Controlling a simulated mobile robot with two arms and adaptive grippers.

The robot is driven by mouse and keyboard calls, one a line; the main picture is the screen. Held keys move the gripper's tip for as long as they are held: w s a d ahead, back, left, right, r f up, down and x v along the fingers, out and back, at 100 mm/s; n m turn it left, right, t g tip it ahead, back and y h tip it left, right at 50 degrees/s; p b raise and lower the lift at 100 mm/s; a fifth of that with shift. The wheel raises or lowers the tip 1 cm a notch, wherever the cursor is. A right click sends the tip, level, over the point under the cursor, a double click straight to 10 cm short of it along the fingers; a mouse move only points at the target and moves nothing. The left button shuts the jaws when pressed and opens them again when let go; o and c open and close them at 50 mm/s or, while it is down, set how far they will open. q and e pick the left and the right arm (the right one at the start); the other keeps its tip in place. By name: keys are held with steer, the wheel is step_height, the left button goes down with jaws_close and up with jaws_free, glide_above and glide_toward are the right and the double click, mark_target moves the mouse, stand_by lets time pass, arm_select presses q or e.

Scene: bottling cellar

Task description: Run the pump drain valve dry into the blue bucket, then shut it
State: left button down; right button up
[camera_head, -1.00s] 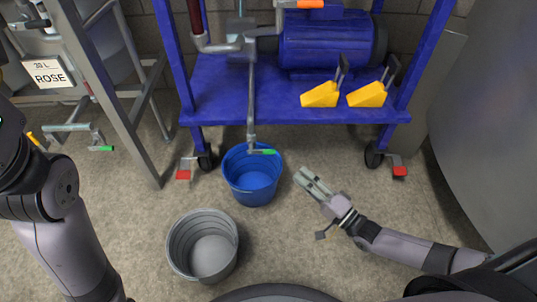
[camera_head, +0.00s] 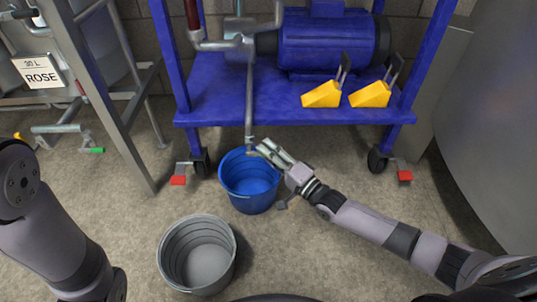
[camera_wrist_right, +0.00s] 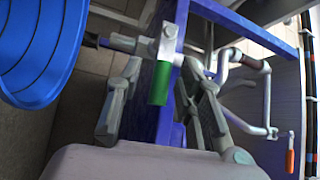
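The blue bucket (camera_head: 247,190) stands on the floor under the pump cart's drain pipe (camera_head: 249,100); it also shows in the wrist view (camera_wrist_right: 35,60). The drain valve (camera_head: 250,145) sits at the pipe's lower end, over the bucket. Its green handle (camera_wrist_right: 160,83) shows in the wrist view between the fingers of my right gripper (camera_wrist_right: 158,75). The fingers are apart, with a gap on both sides of the handle. In the head view my right gripper (camera_head: 264,147) is at the valve and hides the handle. No flow is visible. My left gripper is out of view.
A grey bucket (camera_head: 165,262) stands in front of the blue one. The blue cart (camera_head: 225,104) carries the pump motor (camera_head: 325,40) and two yellow wedges (camera_head: 322,95). A metal stand with a ROSE sign (camera_head: 42,76) is at the left, a large tank (camera_head: 490,130) at the right.

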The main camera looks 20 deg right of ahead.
jaws_close()
stand_by(0.3)
stand_by(0.5)
